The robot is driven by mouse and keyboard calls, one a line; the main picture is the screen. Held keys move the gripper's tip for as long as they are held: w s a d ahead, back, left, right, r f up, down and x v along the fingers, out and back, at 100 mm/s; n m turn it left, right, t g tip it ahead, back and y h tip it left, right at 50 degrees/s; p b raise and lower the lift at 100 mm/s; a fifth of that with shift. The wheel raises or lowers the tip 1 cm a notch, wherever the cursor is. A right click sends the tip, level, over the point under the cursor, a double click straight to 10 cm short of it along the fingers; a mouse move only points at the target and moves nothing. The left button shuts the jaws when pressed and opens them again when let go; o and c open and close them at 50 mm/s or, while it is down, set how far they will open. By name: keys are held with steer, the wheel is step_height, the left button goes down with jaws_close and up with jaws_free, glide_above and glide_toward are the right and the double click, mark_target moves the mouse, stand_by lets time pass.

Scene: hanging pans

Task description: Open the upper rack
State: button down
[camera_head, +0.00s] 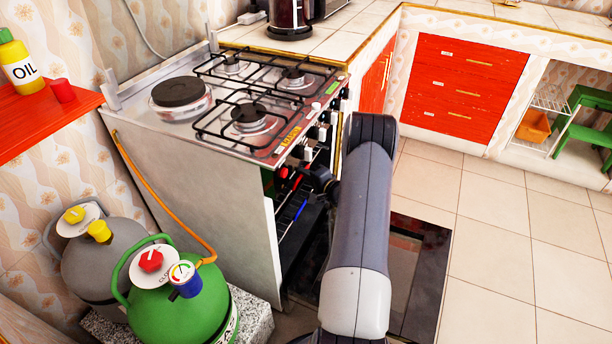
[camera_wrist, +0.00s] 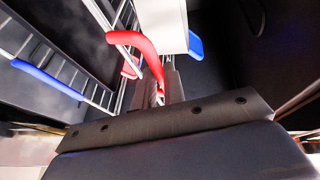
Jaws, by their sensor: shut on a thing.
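The oven of the stove (camera_head: 190,190) stands open at its front. Inside it, a wire rack with a red handle (camera_head: 287,173) sits above one with a blue handle (camera_head: 300,210). In the wrist view the curved red handle (camera_wrist: 147,50) reaches down between the fingers of my gripper (camera_wrist: 163,88), which is shut on it. Wire racks (camera_wrist: 55,60) and a blue bar (camera_wrist: 47,80) show to the left in that view. In the head view my gripper is at the oven opening, partly hidden by my arm. How far the red-handled rack is out, I cannot tell.
The lowered dark oven door (camera_head: 425,270) lies in front of the oven, partly behind my arm. A green gas bottle (camera_head: 180,305) and a grey one (camera_head: 100,255) stand left of the stove. Tiled floor (camera_head: 520,240) is clear to the right, before the red drawers (camera_head: 465,85).

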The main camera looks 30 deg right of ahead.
steer(key=shift+s+f, duration=0.1)
steer(key=s+d+b, duration=0.4)
steer(key=s+d, duration=0.1)
steer(key=s, duration=0.4)
steer(key=s+d+b, duration=0.5)
steer(key=s+d, duration=0.1)
steer(key=s, duration=0.3)
steer(key=shift+s, duration=0.4)
steer(key=c, duration=1.8)
jaws_free()
steer(key=shift+o, duration=0.2)
steer(key=shift+d, duration=0.1)
steer(key=p+v, duration=0.1)
steer(key=v, duration=0.9)
steer(key=shift+s, duration=0.4)
